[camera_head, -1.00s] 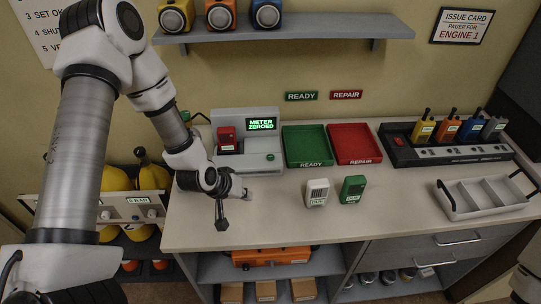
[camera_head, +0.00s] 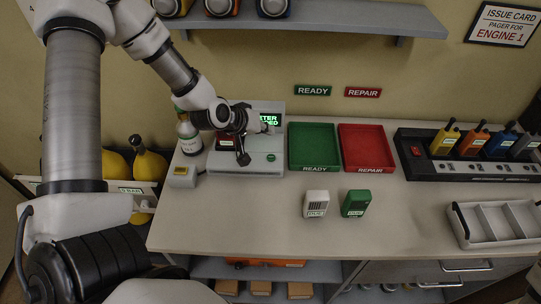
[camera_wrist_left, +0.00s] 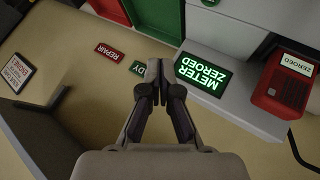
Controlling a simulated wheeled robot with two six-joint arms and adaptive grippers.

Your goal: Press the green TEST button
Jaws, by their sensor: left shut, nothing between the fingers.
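The grey meter (camera_head: 246,168) stands at the back left of the counter. Its lit screen (camera_head: 270,118) is partly covered by my left gripper; in the left wrist view the screen (camera_wrist_left: 203,75) reads METER ZEROED. A small green button (camera_head: 271,157) shows on the meter's front right; its label is too small to read. A red pager (camera_head: 226,143) sits in the meter, partly hidden by my arm. My left gripper (camera_head: 265,128) is shut and empty, above the meter in front of the screen, apart from the button. The closed fingertips (camera_wrist_left: 158,78) show in the left wrist view. My right gripper is out of view.
A green READY tray (camera_head: 314,170) and red REPAIR tray (camera_head: 367,171) lie right of the meter. A white pager (camera_head: 316,203) and green pager (camera_head: 355,203) stand in front. A bottle (camera_head: 189,137) and yellowish box (camera_head: 183,175) are at left.

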